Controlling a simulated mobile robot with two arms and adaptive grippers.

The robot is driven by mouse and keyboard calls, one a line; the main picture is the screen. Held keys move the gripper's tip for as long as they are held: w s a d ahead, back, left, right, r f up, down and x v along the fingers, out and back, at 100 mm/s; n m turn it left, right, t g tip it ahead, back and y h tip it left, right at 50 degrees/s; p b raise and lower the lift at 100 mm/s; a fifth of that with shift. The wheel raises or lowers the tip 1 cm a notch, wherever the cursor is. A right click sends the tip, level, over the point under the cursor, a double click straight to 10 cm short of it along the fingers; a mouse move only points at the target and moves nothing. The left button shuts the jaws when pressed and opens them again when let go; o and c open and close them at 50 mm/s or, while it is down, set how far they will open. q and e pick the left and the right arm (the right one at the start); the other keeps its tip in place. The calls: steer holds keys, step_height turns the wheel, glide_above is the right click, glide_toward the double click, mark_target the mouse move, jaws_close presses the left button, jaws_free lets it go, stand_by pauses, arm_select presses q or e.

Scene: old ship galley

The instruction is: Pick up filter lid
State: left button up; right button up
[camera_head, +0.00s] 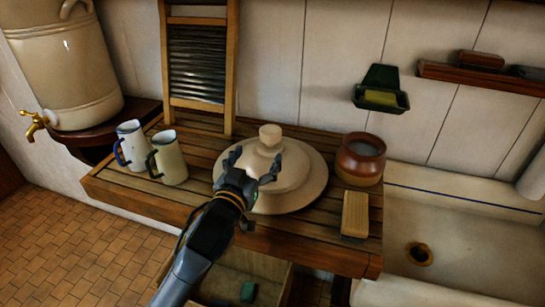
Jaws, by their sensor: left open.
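The filter lid (312,182) is a wide, cream-coloured round lid with a raised dome and a knob (270,134) on top. It lies on the slatted wooden counter, knob upward. My left gripper (254,170) reaches in from below and is open, with its fingers spread in front of the dome, below the knob. The fingers overlap the lid in the picture; I cannot tell whether they touch it. The gripper hides part of the lid's near left side. My right gripper is not in view.
Two mugs (170,160) stand left of the lid on the counter (125,188). A brown pot (360,160) and a brush or block (355,214) are close on the right. A washboard (198,70) leans behind. A large crock (65,70) with tap is far left, a sink (460,240) right.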

mark_target(267, 137)
arm_select(q)
steer(key=p+x, duration=0.1)
steer(key=x, duration=0.4)
steer(key=shift+d+r, duration=0.1)
steer(key=shift+w, duration=0.2)
steer(key=shift+w+d+r+p, duration=0.15)
steer(key=shift+w+r+p, duration=0.1)
steer(key=shift+w+p, duration=0.35)
steer(key=p+x, duration=0.1)
steer(key=x, duration=0.2)
steer(key=shift+w+f, duration=0.1)
steer(key=shift+w, duration=0.05)
steer(key=shift+w+d+f, duration=0.1)
steer(key=shift+w+d, duration=0.05)
steer(key=shift+w, duration=0.2)
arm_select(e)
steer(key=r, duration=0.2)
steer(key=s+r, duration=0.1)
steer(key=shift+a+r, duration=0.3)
arm_select(q)
steer(key=shift+s, duration=0.1)
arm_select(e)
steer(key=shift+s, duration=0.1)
